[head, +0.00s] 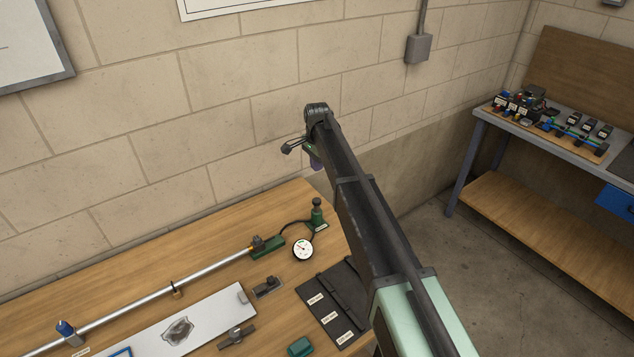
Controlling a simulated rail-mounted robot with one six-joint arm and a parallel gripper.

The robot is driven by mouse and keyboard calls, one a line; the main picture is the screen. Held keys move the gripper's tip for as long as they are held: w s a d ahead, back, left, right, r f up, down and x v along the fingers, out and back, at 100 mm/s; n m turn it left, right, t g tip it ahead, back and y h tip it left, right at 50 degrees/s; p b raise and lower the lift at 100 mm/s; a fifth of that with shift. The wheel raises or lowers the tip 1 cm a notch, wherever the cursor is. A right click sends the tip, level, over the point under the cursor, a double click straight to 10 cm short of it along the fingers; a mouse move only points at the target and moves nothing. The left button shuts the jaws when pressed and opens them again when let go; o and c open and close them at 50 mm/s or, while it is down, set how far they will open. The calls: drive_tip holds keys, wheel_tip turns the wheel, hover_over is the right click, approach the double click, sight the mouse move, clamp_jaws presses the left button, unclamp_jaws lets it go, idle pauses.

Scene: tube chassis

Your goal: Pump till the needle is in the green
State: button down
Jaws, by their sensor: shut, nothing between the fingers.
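The gauge (303,249) has a round white dial and stands at the far right of the wooden bench. Its needle and green band are too small to read. A small green pump (317,217) with a dark round top stands just behind it. A black hose links it to a green block (268,246) at the end of a long silver tube (190,278). My gripper (316,163) hangs small and partly hidden at the end of my arm, above the pump and apart from it in the picture. It is shut and holds nothing.
A black mat (333,305) with white labels lies at the right of the wooden bench (215,235). A pale plate (180,325) and dark clamps lie in front of the tube. A second bench (545,130) with small parts stands far right. The wall is close behind.

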sight(317, 200)
wheel_tip(317, 200, down, 13)
drive_tip(key=b, duration=1.2)
drive_tip(key=shift+f+b, duration=0.2)
drive_tip(key=shift+b, duration=0.1)
drive_tip(key=shift+f, duration=0.1)
wheel_tip(317, 200, down, 4)
drive_tip(key=b, duration=0.3)
drive_tip(key=shift+r+b, duration=0.2)
drive_tip(key=shift+b, duration=0.2)
drive_tip(key=shift+s+d+r, duration=0.1)
drive_tip(key=shift+s+r, duration=0.05)
drive_tip(key=shift+r, duration=0.05)
wheel_tip(317, 200, up, 14)
drive_tip(key=p, duration=1.4)
drive_tip(key=shift+r+p, duration=0.15)
drive_tip(key=shift+p, duration=0.2)
